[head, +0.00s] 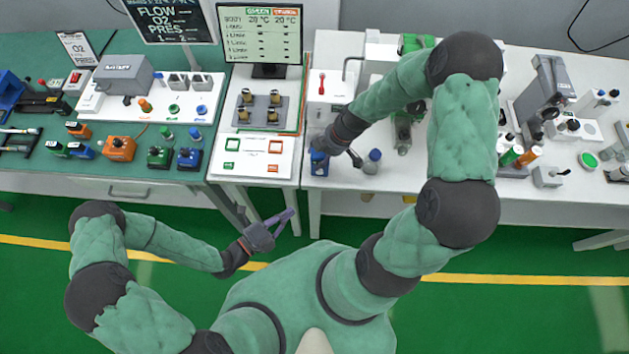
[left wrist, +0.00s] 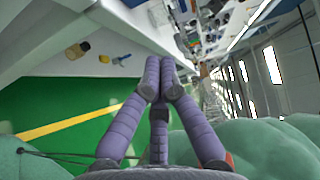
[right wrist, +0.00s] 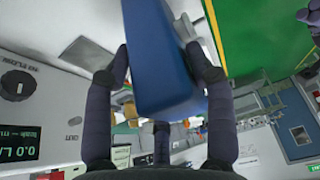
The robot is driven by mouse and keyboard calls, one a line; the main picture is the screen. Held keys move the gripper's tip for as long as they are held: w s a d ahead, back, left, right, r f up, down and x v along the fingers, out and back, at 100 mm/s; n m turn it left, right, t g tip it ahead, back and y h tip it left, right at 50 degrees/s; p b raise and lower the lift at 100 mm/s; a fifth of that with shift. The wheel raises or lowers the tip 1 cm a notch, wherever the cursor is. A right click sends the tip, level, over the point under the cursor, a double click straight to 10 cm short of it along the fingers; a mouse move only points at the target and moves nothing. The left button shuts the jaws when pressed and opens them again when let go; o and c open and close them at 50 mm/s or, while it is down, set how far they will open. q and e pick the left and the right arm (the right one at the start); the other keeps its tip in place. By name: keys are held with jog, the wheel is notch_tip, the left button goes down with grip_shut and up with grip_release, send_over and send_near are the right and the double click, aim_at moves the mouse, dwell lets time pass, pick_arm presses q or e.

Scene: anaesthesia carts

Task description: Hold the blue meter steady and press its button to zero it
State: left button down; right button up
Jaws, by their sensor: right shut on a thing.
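The blue meter (head: 318,162) is at the front left corner of the white table in the head view. My right gripper (head: 328,150) reaches down on it from above and is shut on it. In the right wrist view the blue body (right wrist: 158,60) fills the space between the fingers of my right gripper (right wrist: 158,55). Its button cannot be made out. My left gripper (head: 286,218) is in the air in front of the table gap, below and left of the meter. In the left wrist view the fingertips of my left gripper (left wrist: 160,80) are together with nothing between them.
A monitor (head: 262,35) stands behind. The floor in front is clear.

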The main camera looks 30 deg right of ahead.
pick_arm(q)
jog(key=shift+s+d+r+m+h, duration=0.15)
jog(key=shift+s+r+m+h, duration=0.1)
jog(key=shift+m+h, duration=0.2)
send_near(320, 171)
jog(key=s+d, duration=0.4)
jog(key=shift+w+d+f, duration=0.1)
jog(key=shift+w+d, duration=0.55)
jog(key=shift+w, duration=0.35)
jog(key=shift+w+d+f, duration=0.15)
jog(key=shift+w+d, duration=0.5)
jog(key=shift+w, duration=0.35)
